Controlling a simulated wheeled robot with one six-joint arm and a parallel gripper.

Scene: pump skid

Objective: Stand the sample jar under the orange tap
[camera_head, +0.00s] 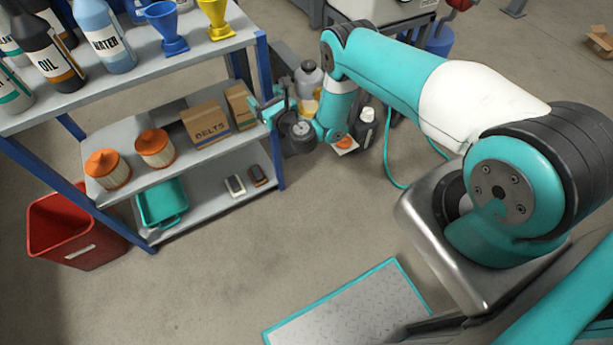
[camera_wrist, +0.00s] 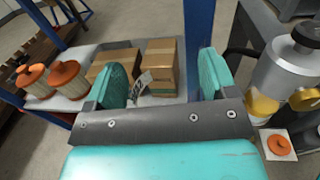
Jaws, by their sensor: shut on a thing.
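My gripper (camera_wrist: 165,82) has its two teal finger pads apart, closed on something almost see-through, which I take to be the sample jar. A small white tag (camera_wrist: 142,82) with dark marks shows between the pads; the jar's outline is hard to make out. In the head view my gripper (camera_head: 268,110) is at the right end of the shelf unit. A grey vessel (camera_wrist: 288,70) stands to its right, with yellow-orange parts (camera_wrist: 303,98) low on its front. An orange round piece (camera_wrist: 279,145) lies on a white square below. I cannot tell which of these is the orange tap.
The shelf (camera_head: 165,195) carries cardboard boxes (camera_head: 206,124), orange-topped filters (camera_head: 155,147) and a teal tray (camera_head: 162,202). Its blue post (camera_wrist: 198,45) stands close beyond my gripper.

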